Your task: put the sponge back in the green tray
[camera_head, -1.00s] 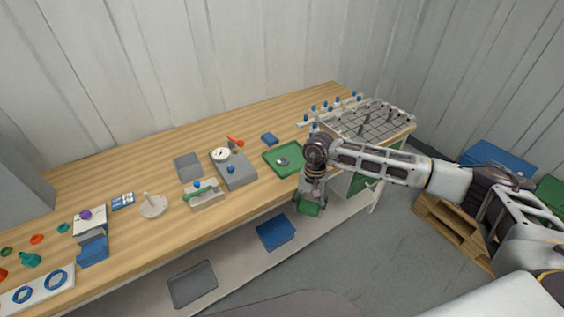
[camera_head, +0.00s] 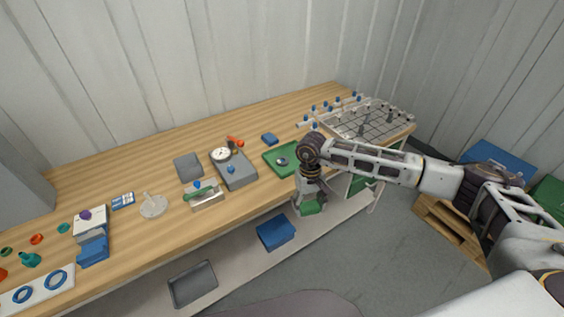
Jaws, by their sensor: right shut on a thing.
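The green tray (camera_head: 270,158) lies on the wooden bench near its front edge, with a small dark grey round thing in it. My right gripper (camera_head: 304,208) points down in front of the bench, to the right of and below the tray in the picture. The gripper partly hides the block, and my arm covers the tray's right side. My left gripper is not in view.
A small blue block (camera_head: 270,138) lies behind the tray. A grey box with a gauge (camera_head: 236,172) stands left of it, and a wire rack (camera_head: 372,122) stands to the right. On the lower shelf are a blue bin (camera_head: 276,232) and a grey tray (camera_head: 193,284).

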